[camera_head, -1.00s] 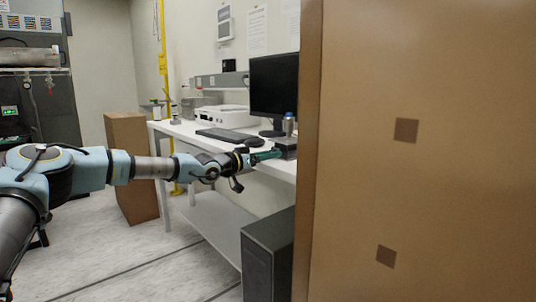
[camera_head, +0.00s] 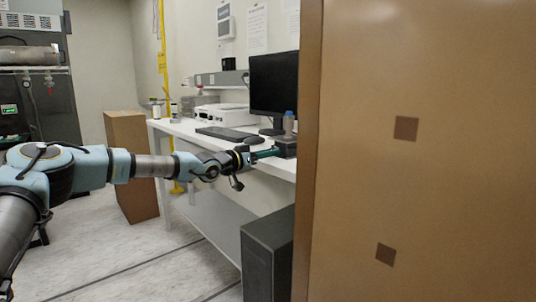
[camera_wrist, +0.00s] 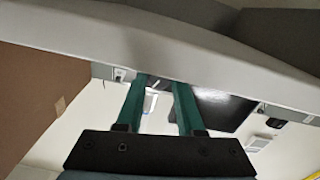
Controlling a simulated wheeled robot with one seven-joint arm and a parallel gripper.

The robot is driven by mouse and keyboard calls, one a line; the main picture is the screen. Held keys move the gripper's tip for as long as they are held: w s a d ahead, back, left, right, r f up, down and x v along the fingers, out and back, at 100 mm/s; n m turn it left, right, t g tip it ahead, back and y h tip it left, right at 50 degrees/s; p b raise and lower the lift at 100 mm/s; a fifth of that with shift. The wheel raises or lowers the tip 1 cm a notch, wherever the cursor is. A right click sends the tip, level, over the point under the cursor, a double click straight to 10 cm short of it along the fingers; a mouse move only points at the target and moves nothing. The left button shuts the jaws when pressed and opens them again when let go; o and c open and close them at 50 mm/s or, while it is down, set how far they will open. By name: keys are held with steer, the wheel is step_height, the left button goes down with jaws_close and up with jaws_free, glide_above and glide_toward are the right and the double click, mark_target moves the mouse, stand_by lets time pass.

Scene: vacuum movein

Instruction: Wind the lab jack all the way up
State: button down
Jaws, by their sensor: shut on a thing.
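The lab jack (camera_head: 284,147) is a dark, low block on the white bench, partly cut off by the brown panel at the right. A small blue-topped bottle (camera_head: 289,123) stands upright on or just behind it; I cannot tell which. My gripper (camera_head: 272,153) reaches in from the left with green fingers, their tips at the jack's left side. In the wrist view the two fingers of my gripper (camera_wrist: 160,84) have a gap between them, with a small dark part at their tips. They are shut on the jack's knob, which is mostly hidden.
A tall brown panel (camera_head: 420,150) fills the right side, close to the jack. The white bench (camera_head: 180,127) carries a monitor (camera_head: 273,85), a keyboard (camera_head: 222,134) and a mouse (camera_head: 253,140). A dark cabinet (camera_head: 268,255) stands below.

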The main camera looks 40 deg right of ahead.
steer(key=shift+m, duration=0.3)
steer(key=m+b, duration=0.2)
steer(key=m, duration=0.1)
steer(key=shift+b, duration=0.35)
steer(key=shift+m+b, duration=0.65)
steer(key=shift+m, duration=0.45)
steer(key=c, duration=0.5)
jaws_free()
